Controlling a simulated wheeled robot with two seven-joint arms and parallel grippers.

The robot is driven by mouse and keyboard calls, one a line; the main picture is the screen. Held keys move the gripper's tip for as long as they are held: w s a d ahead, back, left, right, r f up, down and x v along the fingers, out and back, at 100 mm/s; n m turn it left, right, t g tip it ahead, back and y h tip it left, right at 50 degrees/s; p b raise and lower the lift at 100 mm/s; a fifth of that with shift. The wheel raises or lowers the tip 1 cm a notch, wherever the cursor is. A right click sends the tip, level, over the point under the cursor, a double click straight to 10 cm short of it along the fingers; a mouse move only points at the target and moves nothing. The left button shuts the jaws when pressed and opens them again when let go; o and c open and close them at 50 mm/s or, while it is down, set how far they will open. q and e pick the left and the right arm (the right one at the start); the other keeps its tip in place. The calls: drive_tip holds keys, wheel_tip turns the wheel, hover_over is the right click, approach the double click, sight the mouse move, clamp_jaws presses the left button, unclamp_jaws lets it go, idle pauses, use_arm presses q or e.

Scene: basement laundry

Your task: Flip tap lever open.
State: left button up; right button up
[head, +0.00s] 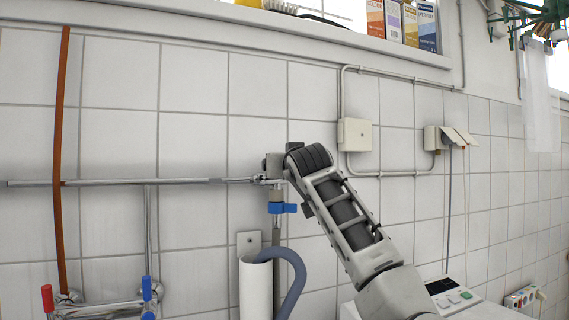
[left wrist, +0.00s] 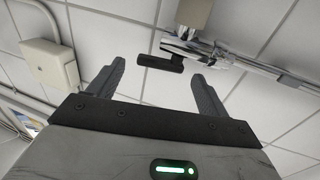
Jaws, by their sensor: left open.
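A black tap lever (left wrist: 160,63) sticks out sideways from a chrome valve (left wrist: 187,44) in the left wrist view. My left gripper (left wrist: 158,72) is open, with one finger on each side of the lever. The lever lies around the fingertip gap and no finger clearly touches it. In the head view my arm comes in from the lower right and ends at the right end of a chrome pipe (head: 130,182). It covers the black lever and the fingers there. A blue handle (head: 283,208) sits on the fitting just below. My right gripper is not in view.
A junction box (head: 355,134) and grey conduit are on the tiled wall to the right. A grey hose (head: 297,270) bends into a white standpipe (head: 256,290) below. A tap with red (head: 47,298) and blue handles is at lower left. A white appliance (head: 455,300) stands lower right.

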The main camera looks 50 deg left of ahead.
use_arm(q)
drive_tip(key=shift+x, duration=1.95)
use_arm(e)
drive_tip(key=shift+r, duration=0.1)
